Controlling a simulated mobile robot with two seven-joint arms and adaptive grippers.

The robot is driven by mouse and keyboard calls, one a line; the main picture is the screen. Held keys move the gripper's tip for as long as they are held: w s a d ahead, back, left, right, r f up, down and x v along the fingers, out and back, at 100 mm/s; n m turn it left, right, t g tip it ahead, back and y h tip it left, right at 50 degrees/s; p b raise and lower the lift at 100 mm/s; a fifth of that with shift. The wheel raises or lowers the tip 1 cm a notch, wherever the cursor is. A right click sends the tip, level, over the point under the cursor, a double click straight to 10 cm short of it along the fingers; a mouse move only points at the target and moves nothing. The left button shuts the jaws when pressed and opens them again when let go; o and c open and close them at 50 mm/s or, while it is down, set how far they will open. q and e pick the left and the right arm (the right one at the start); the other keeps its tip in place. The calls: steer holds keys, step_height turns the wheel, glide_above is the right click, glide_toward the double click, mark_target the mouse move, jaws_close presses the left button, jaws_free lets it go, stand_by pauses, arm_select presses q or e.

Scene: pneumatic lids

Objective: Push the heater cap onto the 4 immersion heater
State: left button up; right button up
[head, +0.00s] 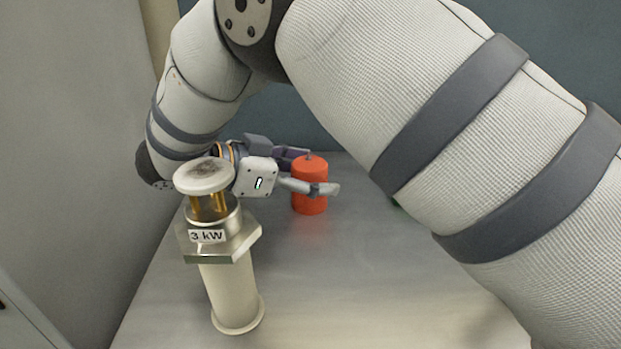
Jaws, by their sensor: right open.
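A red cylinder (309,188) with a small grey stem on top stands upright on the table; I take it to be the heater cap. My right gripper (316,172) is open beside it, pointing right. One finger crosses in front of the cylinder and the other shows behind its left side; I cannot tell if they touch it. An immersion heater (228,285) stands upright nearer to me, at the left. It has a pale tube, a metal hex flange, brass posts under a white disc and a label (207,236) reading "3 kW". My left gripper is not in view.
The grey table (365,285) is clear at front middle. My right arm covers the upper right and hides much there. A small green thing (397,203) peeks out beneath it. A wall rises at the left and a blue-grey wall at the back.

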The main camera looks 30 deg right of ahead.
steer(key=c, duration=1.2)
